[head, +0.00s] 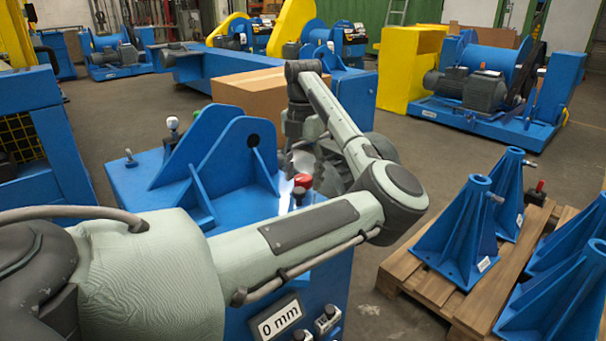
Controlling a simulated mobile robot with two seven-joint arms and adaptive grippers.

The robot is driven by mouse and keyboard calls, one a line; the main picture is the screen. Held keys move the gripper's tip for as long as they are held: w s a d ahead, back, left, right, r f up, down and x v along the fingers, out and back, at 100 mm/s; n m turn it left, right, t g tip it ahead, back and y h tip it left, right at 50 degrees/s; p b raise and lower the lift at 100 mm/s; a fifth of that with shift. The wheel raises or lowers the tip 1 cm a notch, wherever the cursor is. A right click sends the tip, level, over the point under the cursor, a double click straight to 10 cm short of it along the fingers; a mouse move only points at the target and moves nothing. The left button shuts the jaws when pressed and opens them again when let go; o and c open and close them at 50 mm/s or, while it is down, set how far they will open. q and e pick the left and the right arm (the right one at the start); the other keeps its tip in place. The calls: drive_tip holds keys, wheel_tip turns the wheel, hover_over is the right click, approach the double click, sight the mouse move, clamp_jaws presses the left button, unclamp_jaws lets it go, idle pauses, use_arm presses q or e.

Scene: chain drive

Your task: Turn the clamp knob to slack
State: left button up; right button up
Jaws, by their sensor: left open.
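A red knob (303,181) stands on the blue machine (130,190), near its right side; I cannot tell for certain that it is the clamp knob. My left arm reaches across the machine from the lower left and folds back. My left gripper (301,166) points down just above and behind the red knob, open. The arm and dark toothed parts (335,170) behind it make the fingertips hard to make out, and I cannot tell whether they touch the knob. My right gripper is not in view.
Two blue upright plates (205,150) stand left of the gripper. A lever with a pale ball (172,123) is at the machine's back left. A cardboard box (250,92) sits behind. Blue stands (468,235) rest on a wooden pallet (432,290) to the right.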

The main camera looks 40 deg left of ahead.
use_arm(q)
drive_tip(key=shift+c, duration=0.3)
drive_tip(key=c, duration=1.1)
